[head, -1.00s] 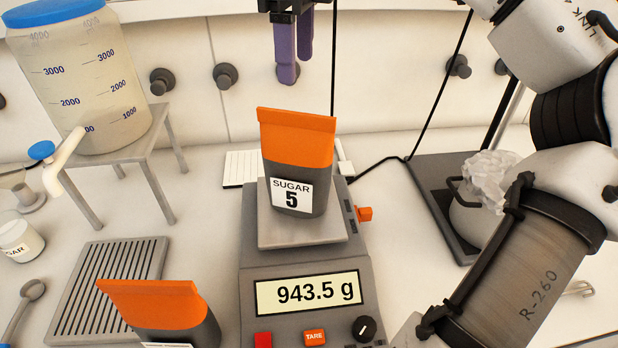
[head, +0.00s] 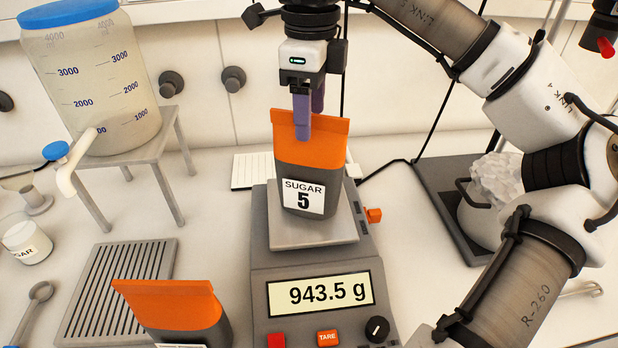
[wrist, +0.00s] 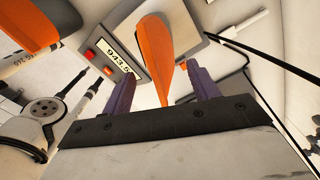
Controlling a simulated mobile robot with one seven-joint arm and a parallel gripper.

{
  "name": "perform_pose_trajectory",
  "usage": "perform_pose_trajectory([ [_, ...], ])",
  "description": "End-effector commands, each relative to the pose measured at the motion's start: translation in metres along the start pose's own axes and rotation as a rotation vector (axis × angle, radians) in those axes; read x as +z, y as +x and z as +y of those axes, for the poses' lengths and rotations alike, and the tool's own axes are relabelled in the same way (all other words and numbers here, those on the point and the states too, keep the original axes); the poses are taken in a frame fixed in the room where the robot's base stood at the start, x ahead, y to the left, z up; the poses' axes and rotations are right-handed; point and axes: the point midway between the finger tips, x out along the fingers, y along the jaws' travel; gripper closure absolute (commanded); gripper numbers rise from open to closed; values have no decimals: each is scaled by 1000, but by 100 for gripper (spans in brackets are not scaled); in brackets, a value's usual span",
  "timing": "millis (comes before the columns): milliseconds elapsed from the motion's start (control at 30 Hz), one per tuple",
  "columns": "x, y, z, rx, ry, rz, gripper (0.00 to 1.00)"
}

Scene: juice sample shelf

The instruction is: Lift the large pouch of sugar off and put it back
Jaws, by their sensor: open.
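The sugar pouch labelled SUGAR 5 (head: 305,185), dark grey with an orange top, stands upright on the pan of the scale (head: 318,238). The scale's display reads 943.5 g. My gripper (head: 310,122) is directly above and around the pouch's top edge, its purple fingers pointing down. In the wrist view the orange top (wrist: 154,45) lies between the two spread fingers (wrist: 161,76), with gaps at both sides. A second pouch (head: 175,308) with an orange top stands at the front left, partly cut off by the frame.
A large jar with a blue lid (head: 85,75) stands on a metal stand (head: 157,150) at the left. A slotted grey tray (head: 118,285) lies left of the scale. A pot with crumpled white material (head: 497,178) is at the right. White bench surface shows between them.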

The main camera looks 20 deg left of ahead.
Motion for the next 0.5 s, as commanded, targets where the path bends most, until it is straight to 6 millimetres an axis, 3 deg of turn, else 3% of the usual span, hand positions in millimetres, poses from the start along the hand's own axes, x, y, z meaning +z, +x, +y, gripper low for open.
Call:
perform_pose_trajectory([
  [167, 0, 10, 1, 0, 0, 1, 40],
  [500, 1, 54, 3, 1, 1, 0, 40],
])
